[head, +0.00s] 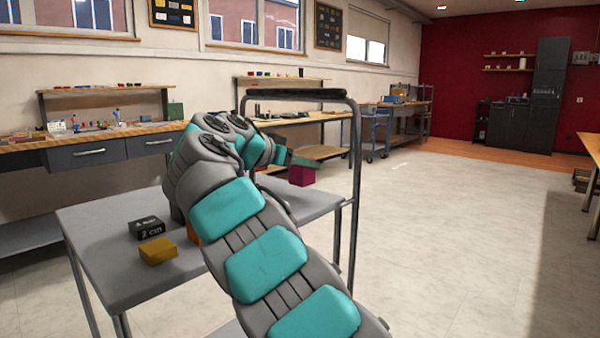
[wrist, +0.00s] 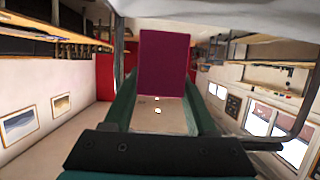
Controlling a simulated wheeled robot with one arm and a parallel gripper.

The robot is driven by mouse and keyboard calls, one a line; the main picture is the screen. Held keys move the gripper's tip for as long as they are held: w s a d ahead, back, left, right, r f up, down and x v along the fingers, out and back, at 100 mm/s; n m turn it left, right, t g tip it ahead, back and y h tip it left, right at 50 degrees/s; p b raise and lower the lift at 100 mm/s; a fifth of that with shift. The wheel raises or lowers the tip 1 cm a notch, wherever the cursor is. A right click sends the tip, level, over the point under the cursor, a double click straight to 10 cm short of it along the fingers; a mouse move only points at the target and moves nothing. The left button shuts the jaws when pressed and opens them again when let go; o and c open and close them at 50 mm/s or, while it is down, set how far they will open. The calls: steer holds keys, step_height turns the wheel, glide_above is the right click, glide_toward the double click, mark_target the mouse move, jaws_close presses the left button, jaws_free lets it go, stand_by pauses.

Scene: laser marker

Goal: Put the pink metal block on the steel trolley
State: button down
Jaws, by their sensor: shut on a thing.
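The pink metal block (head: 302,176) is a dark magenta cube at the far right end of the steel trolley (head: 105,225), near its upright handle. My gripper (head: 303,160) comes down on the block from above and is shut on it. In the wrist view the block (wrist: 163,68) sits between the two green fingers of my gripper (wrist: 160,100). The block is at or just over the trolley's grey top; I cannot tell whether it touches. My arm hides the middle of the trolley top.
On the trolley are a black block marked 2 cm (head: 146,227), a yellow block (head: 158,250) and an orange block (head: 193,235) partly behind my arm. The trolley's tall dark handle (head: 356,190) stands close to my gripper. Workbenches line the wall; the floor (head: 460,240) at right is clear.

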mark_target(293, 174)
steer(key=shift+w+a, duration=0.3)
steer(key=shift+w, duration=0.15)
steer(key=shift+s+d+f, duration=0.1)
steer(key=shift+f, duration=1.75)
steer(key=shift+f, duration=0.1)
steer(key=shift+c, duration=1)
jaws_free()
steer(key=shift+r, duration=0.2)
steer(key=v, duration=1.2)
